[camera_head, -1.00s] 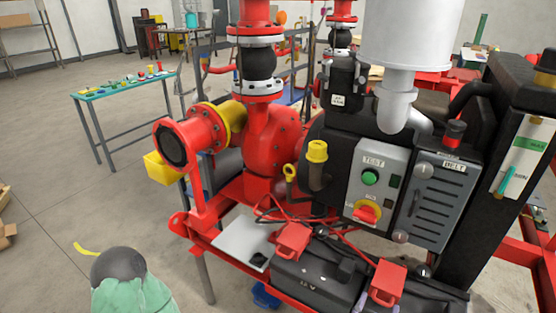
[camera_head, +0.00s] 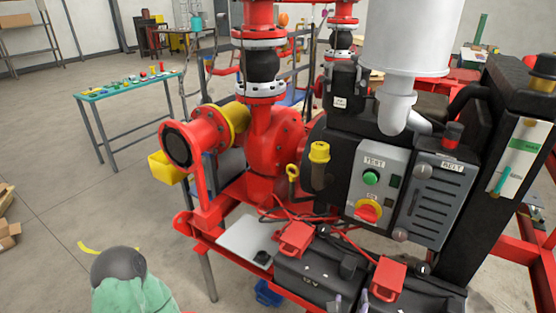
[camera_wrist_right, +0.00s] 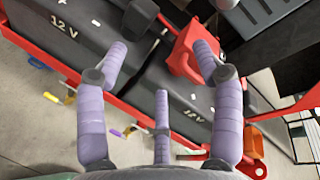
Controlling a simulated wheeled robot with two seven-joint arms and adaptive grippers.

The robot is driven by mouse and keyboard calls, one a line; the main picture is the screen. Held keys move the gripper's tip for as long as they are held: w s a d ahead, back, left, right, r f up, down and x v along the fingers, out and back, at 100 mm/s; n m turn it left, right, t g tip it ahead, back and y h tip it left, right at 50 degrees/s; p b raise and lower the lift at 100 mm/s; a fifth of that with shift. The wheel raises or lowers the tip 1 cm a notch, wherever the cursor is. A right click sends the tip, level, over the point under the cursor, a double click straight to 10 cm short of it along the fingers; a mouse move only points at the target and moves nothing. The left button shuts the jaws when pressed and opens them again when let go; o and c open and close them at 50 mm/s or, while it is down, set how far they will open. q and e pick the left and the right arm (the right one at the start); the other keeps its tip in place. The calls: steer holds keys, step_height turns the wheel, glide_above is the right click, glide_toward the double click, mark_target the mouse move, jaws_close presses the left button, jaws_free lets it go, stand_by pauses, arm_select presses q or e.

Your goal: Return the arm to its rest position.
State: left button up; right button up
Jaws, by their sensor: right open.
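My right gripper (camera_wrist_right: 160,68) shows in the right wrist view with its purple-wrapped fingers spread apart and nothing between them. It is over the black 12 V batteries (camera_wrist_right: 60,32) with their red terminal covers (camera_wrist_right: 188,55). I cannot tell the exact gap between fingers and batteries. In the head view only purple fingertips of this gripper (camera_head: 349,303) show at the bottom edge, in front of the batteries (camera_head: 315,272). The rest of the right arm is out of that view. My left gripper is not in view.
The red pump skid frame (camera_head: 207,236) surrounds the batteries. The grey control box (camera_head: 377,185) with a green button and yellow-red switch stands behind them, beside the belt guard (camera_head: 433,200). A green-topped table (camera_head: 125,87) stands at the back left. Open floor lies left of the skid.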

steer(key=a+f+n+g+y+p, duration=0.1)
steer(key=a+f+n+g+y, duration=0.2)
steer(key=f+n, duration=0.4)
steer(key=a+f+n+g+y+p, duration=0.2)
steer(key=f+n+g, duration=0.1)
steer(key=f+n, duration=0.35)
steer(key=s+a+f+n+g+y+p, duration=0.2)
steer(key=s+a+f+n+g+y, duration=0.2)
steer(key=s+f+n+g, duration=0.4)
steer(key=s+f+n, duration=0.3)
steer(key=f, duration=0.2)
steer(key=shift+s+f, duration=0.15)
steer(key=shift+s, duration=0.1)
